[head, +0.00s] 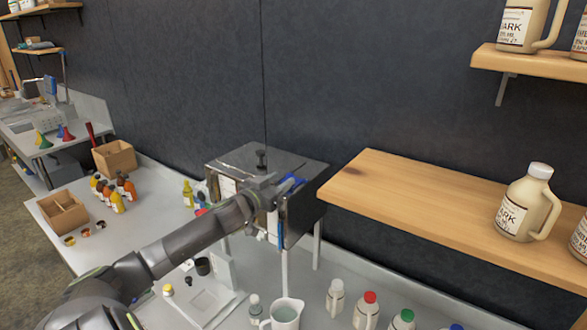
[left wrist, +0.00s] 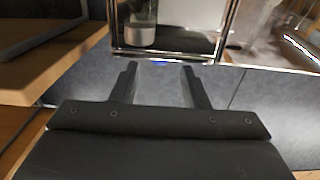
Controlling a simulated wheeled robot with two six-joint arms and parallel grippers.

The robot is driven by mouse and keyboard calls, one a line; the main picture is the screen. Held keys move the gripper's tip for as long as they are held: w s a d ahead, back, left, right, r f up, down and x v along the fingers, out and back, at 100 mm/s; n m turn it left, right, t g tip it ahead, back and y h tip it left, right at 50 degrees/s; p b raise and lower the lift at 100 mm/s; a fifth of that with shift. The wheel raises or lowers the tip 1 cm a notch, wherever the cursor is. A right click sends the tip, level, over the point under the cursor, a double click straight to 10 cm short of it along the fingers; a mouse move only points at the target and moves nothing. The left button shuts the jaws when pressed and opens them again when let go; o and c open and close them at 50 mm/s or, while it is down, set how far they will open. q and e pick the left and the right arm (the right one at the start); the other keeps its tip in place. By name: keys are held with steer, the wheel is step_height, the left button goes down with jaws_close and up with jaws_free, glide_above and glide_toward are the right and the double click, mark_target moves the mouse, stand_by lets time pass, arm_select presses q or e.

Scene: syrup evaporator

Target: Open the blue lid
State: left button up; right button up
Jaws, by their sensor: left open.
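A bottle's blue cap (head: 456,327) shows at the bottom edge of the head view. My right gripper is not in view.
A wooden shelf (head: 400,204) is close to the right of the box, with a large jug (head: 527,203) on it. Below, a pitcher (head: 285,314) and several capped bottles stand on the counter. Small bottles and wooden boxes (head: 64,213) are at the left.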

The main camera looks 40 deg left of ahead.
mark_target(288, 175)
arm_select(q)
steer(key=shift+w+a+p, duration=0.15)
steer(key=shift+w+p, duration=0.25)
steer(key=shift+w, duration=1.4)
steer(key=shift+w+a+b, duration=0.2)
steer(key=shift+w+b, duration=0.25)
steer(key=shift+w, duration=1.1)
jaws_close()
